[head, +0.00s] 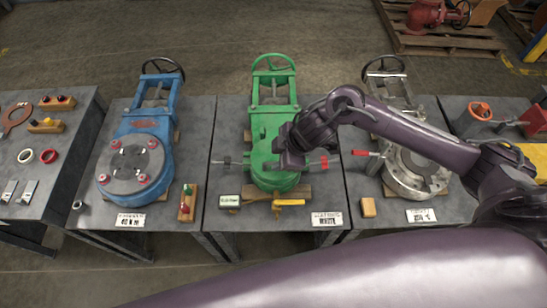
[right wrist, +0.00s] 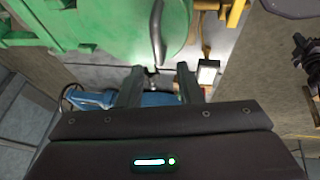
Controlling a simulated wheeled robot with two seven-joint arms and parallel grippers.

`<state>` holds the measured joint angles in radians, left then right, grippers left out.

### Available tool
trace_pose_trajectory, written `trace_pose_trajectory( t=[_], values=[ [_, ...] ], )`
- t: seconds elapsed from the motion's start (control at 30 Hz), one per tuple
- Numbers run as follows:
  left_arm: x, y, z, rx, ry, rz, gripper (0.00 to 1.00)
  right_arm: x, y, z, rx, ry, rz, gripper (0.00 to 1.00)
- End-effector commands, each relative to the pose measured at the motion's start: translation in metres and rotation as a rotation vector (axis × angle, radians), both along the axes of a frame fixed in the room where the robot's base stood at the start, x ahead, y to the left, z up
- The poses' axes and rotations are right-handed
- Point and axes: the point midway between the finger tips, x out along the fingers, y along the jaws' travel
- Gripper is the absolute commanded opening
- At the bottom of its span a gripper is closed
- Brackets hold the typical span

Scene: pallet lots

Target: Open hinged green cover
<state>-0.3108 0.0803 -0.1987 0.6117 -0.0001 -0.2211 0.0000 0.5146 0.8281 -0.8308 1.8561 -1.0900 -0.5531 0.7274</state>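The green valve (head: 272,120) lies on the middle table, with its handwheel at the far end and its rounded green cover (head: 274,181) at the near end. My right gripper (head: 284,162) is above the cover and hides part of it. In the right wrist view the green body (right wrist: 100,35) fills the upper left, and a curved grey bar (right wrist: 158,35) stands at its edge. The fingers (right wrist: 158,80) are apart, with nothing clearly held between them. I cannot tell whether they touch the bar. The cover looks closed. My left gripper is not in view.
A blue valve (head: 140,150) lies on the left table and a silver valve (head: 410,170) on the right one. A yellow-handled part (head: 288,203), a green-labelled block (head: 229,201) and a white sign (head: 327,219) lie at the front edge.

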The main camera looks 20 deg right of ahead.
Motion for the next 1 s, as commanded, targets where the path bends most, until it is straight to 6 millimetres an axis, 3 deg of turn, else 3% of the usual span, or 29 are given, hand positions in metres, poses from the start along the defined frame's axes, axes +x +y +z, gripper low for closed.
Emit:
trace_pose_trajectory(
  t=[0.2,0.4,0.53,0.8,1.0],
  values=[
    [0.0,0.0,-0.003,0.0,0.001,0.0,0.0,0.007,0.008,-0.023,-0.001,0.001,-0.001,0.33],
    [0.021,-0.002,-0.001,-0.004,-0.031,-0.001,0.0,0.008,0.009,-0.026,-0.002,-0.002,0.0,0.33],
    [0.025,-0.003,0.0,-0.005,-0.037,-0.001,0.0,0.008,0.009,-0.026,-0.001,-0.001,0.0,0.33],
    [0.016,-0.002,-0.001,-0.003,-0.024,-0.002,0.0,0.008,0.009,-0.026,-0.001,-0.001,-0.001,0.0],
    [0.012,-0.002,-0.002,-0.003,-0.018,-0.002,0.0,0.008,0.009,-0.026,-0.001,-0.001,0.0,0.0]
  ],
)
